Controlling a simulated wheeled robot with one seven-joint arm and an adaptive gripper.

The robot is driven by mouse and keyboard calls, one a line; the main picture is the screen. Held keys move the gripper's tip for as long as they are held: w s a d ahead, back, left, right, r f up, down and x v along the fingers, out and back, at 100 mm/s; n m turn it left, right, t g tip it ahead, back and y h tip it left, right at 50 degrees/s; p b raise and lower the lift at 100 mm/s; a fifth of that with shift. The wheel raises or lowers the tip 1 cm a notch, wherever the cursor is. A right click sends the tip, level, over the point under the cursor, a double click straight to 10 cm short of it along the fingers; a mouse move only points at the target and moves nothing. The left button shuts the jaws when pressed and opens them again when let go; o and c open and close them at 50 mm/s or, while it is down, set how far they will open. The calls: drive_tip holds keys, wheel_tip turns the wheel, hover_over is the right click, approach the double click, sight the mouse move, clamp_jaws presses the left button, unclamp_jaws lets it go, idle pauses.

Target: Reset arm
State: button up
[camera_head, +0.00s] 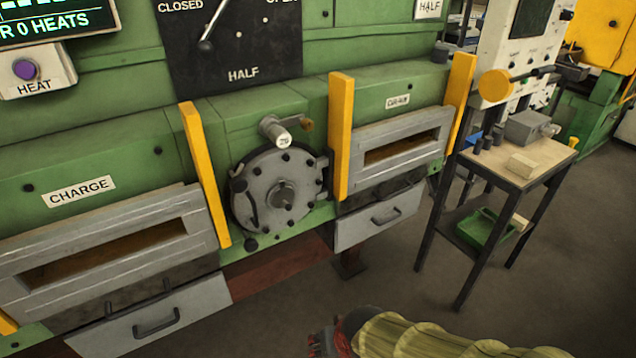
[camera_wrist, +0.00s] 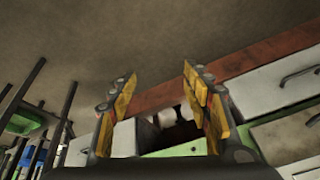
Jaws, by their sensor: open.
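My arm, in a yellow-green sleeve, reaches in from the bottom of the head view, low in front of the furnace. My gripper (camera_wrist: 158,85) shows in the wrist view with its two yellow-padded fingers spread apart. Nothing is between the fingers. The green furnace (camera_head: 310,100) stands beyond it, with the charge slot (camera_head: 105,255) on the left, a round grey door (camera_head: 278,192) in the middle and the draw slot (camera_head: 402,147) on the right. In the head view the gripper's fingertips are not clearly seen.
A small table (camera_head: 545,150) with a grey box and a pale block stands right of the furnace, a green bin (camera_head: 485,230) on its lower shelf. Grey drawers (camera_head: 378,218) sit under the slots. The floor (camera_head: 560,270) at the lower right is clear.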

drive_tip(key=s+d+r+p, duration=0.1)
drive_tip(key=s+d+r, duration=0.1)
drive_tip(key=d+r, duration=0.3)
drive_tip(key=s+d+r+m+t+h+p, duration=0.1)
drive_tip(key=d+r, duration=0.4)
drive_tip(key=r, duration=0.7)
drive_tip(key=s+d+r+h+p, duration=0.1)
drive_tip(key=s+d+r, duration=0.3)
drive_tip(key=r, duration=0.5)
drive_tip(key=shift+d+t+p, duration=0.3)
drive_tip(key=shift+d+p, duration=0.6)
drive_tip(key=shift+d, duration=0.1)
drive_tip(key=shift+r, duration=0.15)
drive_tip(key=shift+c, duration=0.4)
